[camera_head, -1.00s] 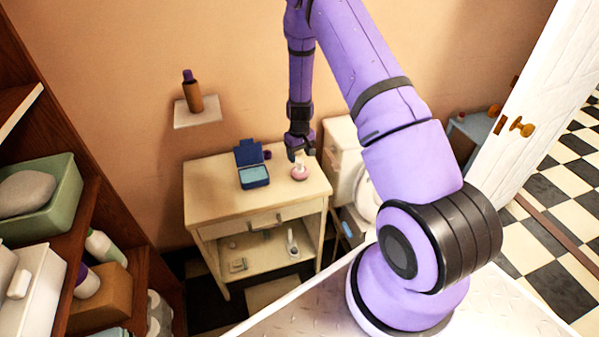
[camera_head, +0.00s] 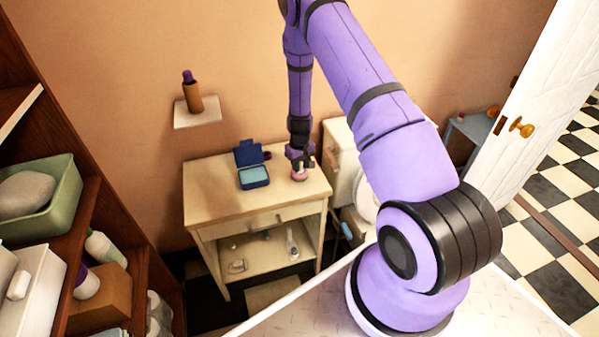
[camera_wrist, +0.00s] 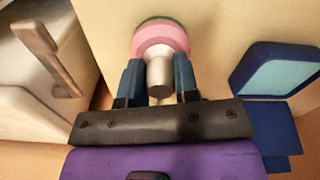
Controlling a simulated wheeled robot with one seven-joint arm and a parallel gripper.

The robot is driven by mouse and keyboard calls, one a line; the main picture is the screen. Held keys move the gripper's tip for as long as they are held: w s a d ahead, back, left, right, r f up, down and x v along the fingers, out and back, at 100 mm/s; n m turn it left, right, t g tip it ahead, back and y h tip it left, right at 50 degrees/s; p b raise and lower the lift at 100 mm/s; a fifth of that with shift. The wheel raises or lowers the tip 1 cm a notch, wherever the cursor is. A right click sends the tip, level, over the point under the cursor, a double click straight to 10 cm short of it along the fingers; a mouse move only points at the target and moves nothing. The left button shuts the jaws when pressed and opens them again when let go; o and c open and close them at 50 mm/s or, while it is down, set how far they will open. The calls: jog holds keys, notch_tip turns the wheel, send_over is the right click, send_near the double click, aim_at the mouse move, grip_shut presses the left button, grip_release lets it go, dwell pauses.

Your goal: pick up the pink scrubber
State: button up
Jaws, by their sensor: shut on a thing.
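The pink scrubber (camera_head: 299,176) is on the top of the small cream cabinet, near its right back side. In the wrist view the scrubber (camera_wrist: 160,37) shows a round pink body, a green rim behind it and a pale cylindrical knob. My gripper (camera_head: 300,163) points down from above onto it. In the wrist view my gripper's blue fingers (camera_wrist: 159,80) stand on both sides of the knob, shut on it. The scrubber still appears to rest on the cabinet top.
An open blue case (camera_head: 252,176) stands left of the scrubber on the cabinet (camera_head: 225,207). A wall shelf (camera_head: 196,117) holds a brown bottle (camera_head: 194,97). A white toilet (camera_head: 345,165) is close on the right. A dark wooden shelf unit (camera_head: 142,262) is at left.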

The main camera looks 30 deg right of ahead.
jog(key=shift+r, duration=0.8)
notch_tip(320, 180, up, 2)
jog(key=shift+r, duration=0.15)
jog(key=s+a, duration=0.2)
jog(key=s, duration=0.5)
jog(key=s+a+r, duration=0.1)
jog(key=s+a, duration=0.2)
jog(key=s, duration=0.5)
jog(key=shift+s+a+r, duration=0.1)
